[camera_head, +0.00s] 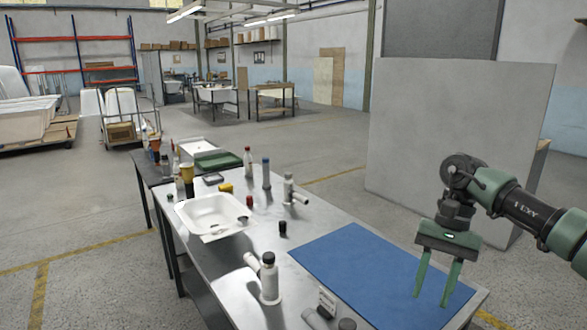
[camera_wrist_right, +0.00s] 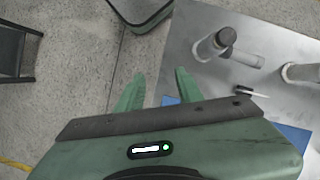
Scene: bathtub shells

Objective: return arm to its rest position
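My right gripper (camera_head: 432,298) hangs fingers-down over the right end of the blue mat on the metal table. Its two green fingers are apart with nothing between them. In the right wrist view the gripper (camera_wrist_right: 157,90) also shows spread, empty fingers near the table's edge. The right arm comes in from the right side of the head view. My left gripper is in neither view.
A large grey panel (camera_head: 450,130) stands behind my right arm. Floor left of the table is open.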

